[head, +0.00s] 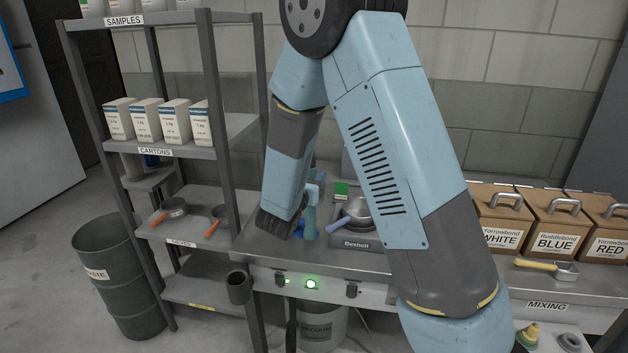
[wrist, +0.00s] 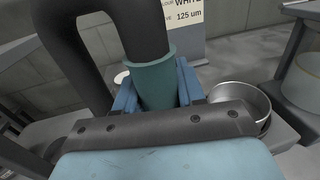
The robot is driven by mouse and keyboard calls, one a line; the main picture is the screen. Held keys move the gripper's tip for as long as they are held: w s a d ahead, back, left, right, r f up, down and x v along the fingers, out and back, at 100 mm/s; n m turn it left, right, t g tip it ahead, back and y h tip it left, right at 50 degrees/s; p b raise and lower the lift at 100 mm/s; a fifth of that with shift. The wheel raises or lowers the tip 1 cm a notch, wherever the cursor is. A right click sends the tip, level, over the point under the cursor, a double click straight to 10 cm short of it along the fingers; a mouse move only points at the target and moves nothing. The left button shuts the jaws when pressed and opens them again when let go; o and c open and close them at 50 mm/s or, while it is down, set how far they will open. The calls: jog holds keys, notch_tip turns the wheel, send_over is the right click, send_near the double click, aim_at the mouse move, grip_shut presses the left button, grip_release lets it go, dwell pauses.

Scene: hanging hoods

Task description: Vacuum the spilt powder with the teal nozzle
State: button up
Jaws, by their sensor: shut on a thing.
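The teal nozzle (wrist: 156,74) is a flared cuff on a thick black hose (wrist: 137,28) in the wrist view. My gripper (wrist: 158,92) is shut on it, with a blue finger on each side. Its lower end is hidden behind the dark bar of my gripper. In the head view my gripper is over the left part of the grey bench, mostly hidden by my own arm. I cannot make out any spilt powder in either view.
A scale (head: 360,241) bears a metal pan (head: 358,211) close right of my gripper; a metal pan (wrist: 240,97) also shows in the wrist view. Brown bins (head: 550,225) and a scoop (head: 566,272) are right. A shelf rack (head: 222,110) stands left, a drum (head: 118,280) beyond.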

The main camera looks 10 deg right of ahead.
jog(key=x, duration=0.3)
jog(key=shift+w+a, duration=0.15)
jog(key=shift+a, duration=0.05)
dwell(0.3)
jog(key=shift+a, duration=0.1)
dwell(0.4)
jog(key=w+a, duration=0.3)
jog(key=a, duration=0.5)
jog(key=shift+a, duration=0.2)
dwell(1.2)
jog(key=shift+w, duration=0.1)
dwell(0.5)
jog(key=w+d, duration=0.2)
jog(key=d, duration=0.4)
jog(key=shift+w, duration=0.35)
dwell(0.6)
jog(key=shift+r, duration=0.15)
dwell(0.9)
notch_tip(320, 180, up, 7)
dwell(0.7)
